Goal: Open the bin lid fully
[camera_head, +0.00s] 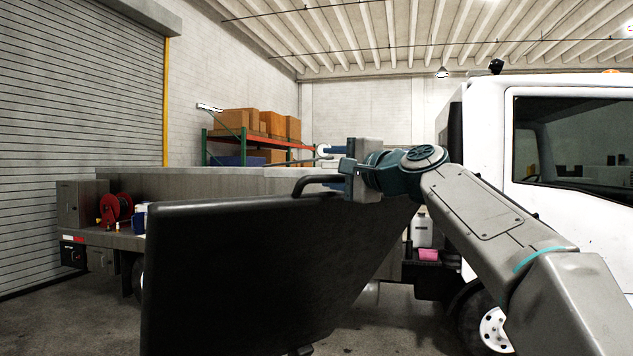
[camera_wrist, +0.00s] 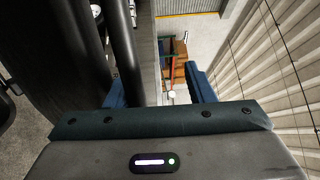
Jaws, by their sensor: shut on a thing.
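The bin lid (camera_head: 260,270) is a large dark panel raised in front of me in the head view, filling the lower left middle. Its black bar handle (camera_head: 312,181) curves up from the top edge; a dark bar that looks like this handle (camera_wrist: 124,50) also shows in the wrist view. My gripper (camera_head: 337,168) is at the right end of the handle, with blue fingers, and is shut on it. In the wrist view the gripper (camera_wrist: 158,86) shows its blue fingers apart, the bar close to the left one. The bin body is not clearly visible.
A white truck cab (camera_head: 540,150) stands close on the right. Behind the lid is a flatbed (camera_head: 110,235) with a red hose reel (camera_head: 115,210). A rack (camera_head: 235,150) with cardboard boxes (camera_head: 270,122) stands at the back wall. Bare floor (camera_head: 60,320) shows at lower left.

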